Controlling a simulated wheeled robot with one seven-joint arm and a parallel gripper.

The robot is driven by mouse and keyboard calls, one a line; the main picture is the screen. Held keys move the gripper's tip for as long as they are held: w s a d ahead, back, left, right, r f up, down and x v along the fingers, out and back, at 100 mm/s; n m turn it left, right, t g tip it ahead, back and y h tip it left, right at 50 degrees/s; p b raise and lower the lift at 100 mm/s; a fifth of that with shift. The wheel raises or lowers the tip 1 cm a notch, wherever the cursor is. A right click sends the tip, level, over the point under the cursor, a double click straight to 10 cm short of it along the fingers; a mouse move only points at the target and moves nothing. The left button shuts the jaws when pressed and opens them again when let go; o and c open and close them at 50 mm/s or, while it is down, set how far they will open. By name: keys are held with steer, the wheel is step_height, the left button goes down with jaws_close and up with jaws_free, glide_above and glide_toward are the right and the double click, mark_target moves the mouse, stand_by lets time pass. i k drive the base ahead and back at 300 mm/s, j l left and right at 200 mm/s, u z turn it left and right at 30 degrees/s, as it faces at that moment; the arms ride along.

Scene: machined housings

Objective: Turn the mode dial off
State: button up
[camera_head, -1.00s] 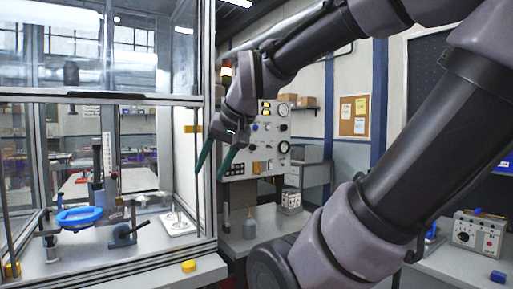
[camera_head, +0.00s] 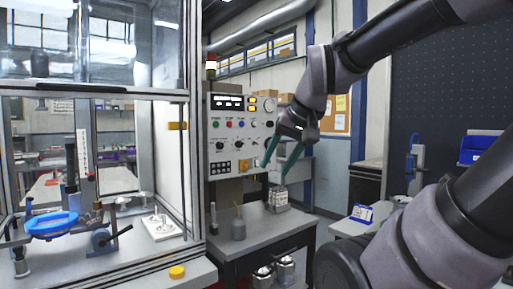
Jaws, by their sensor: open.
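A light grey control panel (camera_head: 248,139) stands behind the bench.
A glazed enclosure (camera_head: 194,120) with a metal post stands left of the panel. A yellow button (camera_head: 177,272) sits at front left. A blue bin (camera_head: 484,147) is at right.

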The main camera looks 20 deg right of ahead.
mark_target(219, 145)
steer(key=i+l, duration=0.2)
steer(key=i, duration=0.3)
steer(key=i+l, duration=0.25)
steer(key=i, duration=0.25)
